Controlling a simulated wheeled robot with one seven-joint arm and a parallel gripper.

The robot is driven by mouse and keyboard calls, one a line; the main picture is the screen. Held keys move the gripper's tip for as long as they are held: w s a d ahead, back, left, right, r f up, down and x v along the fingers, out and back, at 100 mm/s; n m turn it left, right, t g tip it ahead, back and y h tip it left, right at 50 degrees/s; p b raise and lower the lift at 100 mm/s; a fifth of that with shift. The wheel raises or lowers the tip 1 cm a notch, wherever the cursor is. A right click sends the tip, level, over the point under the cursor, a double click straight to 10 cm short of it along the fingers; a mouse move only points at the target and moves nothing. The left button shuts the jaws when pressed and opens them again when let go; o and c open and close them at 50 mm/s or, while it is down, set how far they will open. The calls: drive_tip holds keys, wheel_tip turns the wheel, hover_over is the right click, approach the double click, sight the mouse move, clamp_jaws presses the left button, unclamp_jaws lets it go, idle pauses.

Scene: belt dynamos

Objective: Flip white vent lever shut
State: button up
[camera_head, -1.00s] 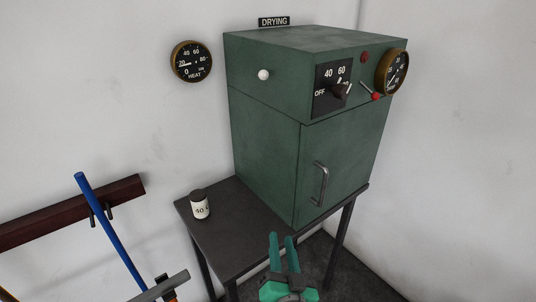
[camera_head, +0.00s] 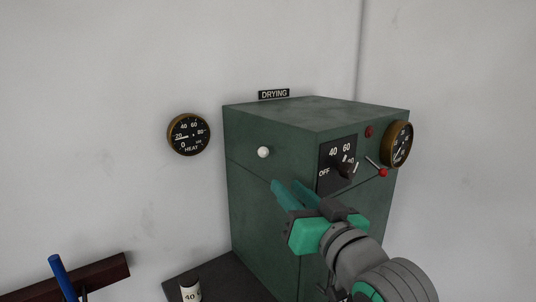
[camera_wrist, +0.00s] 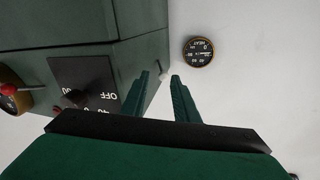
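The white vent lever's round knob (camera_head: 263,152) sticks out from the left side of the green drying oven (camera_head: 262,200). In the wrist view the knob (camera_wrist: 164,78) shows as a small pale bit beside the left fingertip. My gripper (camera_head: 284,190) is in front of the oven's near left corner, below and to the right of the knob in the head view. Its two green fingers are apart with nothing between them; in the wrist view the gap (camera_wrist: 160,76) opens toward the wall and oven side. The lever's shaft is hidden behind its knob.
The oven front carries a black dial (camera_head: 346,168), a red-tipped lever (camera_head: 382,172) and a brass gauge (camera_head: 399,144). A heat gauge (camera_head: 189,134) hangs on the wall. A white jar (camera_head: 190,291) stands on the dark table.

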sight(266, 154)
drive_tip(key=shift+n+g, duration=0.3)
drive_tip(key=shift+n, duration=0.3)
drive_tip(key=w+a+r, duration=0.1)
drive_tip(key=w, duration=0.2)
drive_tip(key=w+a+r, duration=0.1)
drive_tip(key=w, duration=0.2)
drive_tip(key=w+a+r, duration=0.2)
drive_tip(key=w, duration=0.1)
drive_tip(key=shift+a, duration=0.1)
clamp_jaws()
